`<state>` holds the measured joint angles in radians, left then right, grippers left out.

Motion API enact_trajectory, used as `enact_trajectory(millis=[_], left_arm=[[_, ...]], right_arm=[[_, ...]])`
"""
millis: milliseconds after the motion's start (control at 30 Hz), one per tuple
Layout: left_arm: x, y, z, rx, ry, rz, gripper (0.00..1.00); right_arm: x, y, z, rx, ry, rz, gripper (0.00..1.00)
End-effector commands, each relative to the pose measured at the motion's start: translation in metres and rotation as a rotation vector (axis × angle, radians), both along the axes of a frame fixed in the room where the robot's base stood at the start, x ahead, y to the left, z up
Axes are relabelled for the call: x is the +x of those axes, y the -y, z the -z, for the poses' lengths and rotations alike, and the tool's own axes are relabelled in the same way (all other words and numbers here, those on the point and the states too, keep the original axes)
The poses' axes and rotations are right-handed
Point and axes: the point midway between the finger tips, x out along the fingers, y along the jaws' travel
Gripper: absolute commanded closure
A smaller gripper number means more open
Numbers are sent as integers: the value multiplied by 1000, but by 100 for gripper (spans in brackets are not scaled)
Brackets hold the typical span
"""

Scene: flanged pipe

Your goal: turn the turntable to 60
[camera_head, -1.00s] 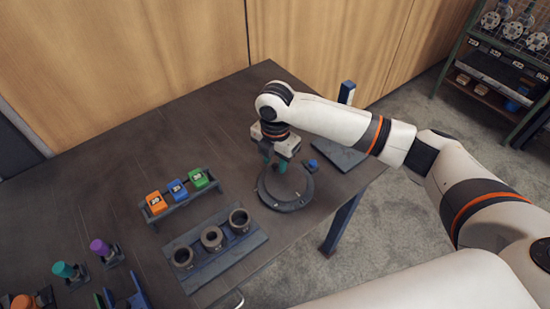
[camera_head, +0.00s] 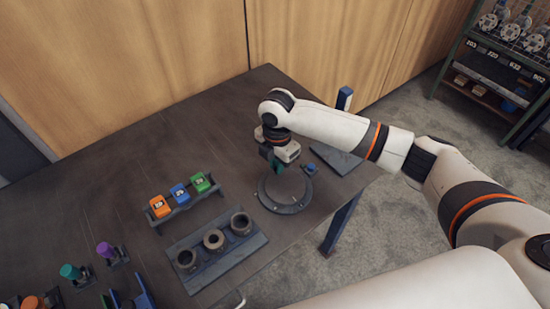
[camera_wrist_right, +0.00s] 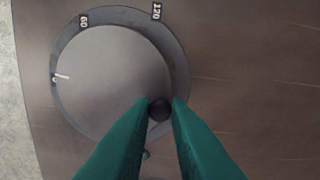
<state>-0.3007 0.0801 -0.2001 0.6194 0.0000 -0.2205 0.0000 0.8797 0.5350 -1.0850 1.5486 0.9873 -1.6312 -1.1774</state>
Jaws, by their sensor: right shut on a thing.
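The turntable is a round grey disc in a darker ring near the table's right corner, in the head view (camera_head: 284,207). In the right wrist view its pale disc (camera_wrist_right: 110,80) shows at the left. A white pointer mark (camera_wrist_right: 62,77) lies at the disc's left edge, apart from the ring's "60" label (camera_wrist_right: 84,20) and further from the "120" label (camera_wrist_right: 157,11). My right gripper (camera_wrist_right: 160,106) has its green fingers shut on a dark round knob (camera_wrist_right: 159,112) at the disc's edge. The right gripper (camera_head: 277,168) covers the turntable's far side in the head view. My left gripper is out of view.
A rack with orange, blue and green blocks (camera_head: 180,191) and a holder with three dark rings (camera_head: 214,239) stand left of the turntable. A small blue object (camera_head: 310,168) and a flat grey plate (camera_head: 338,160) lie to its right. The table behind is clear.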

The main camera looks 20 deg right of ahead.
Motion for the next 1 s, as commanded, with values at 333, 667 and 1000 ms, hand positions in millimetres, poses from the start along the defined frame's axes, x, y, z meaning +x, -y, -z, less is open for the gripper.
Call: enact_trajectory(millis=[333, 667, 1000], left_arm=[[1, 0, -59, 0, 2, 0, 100], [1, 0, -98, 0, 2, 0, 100], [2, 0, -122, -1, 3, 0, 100]], right_arm=[[-1, 14, -7, 0, -4, 317, 100], [-4, 27, -5, 0, -3, 613, 100], [-8, 35, -3, -1, -1, 819, 100]])
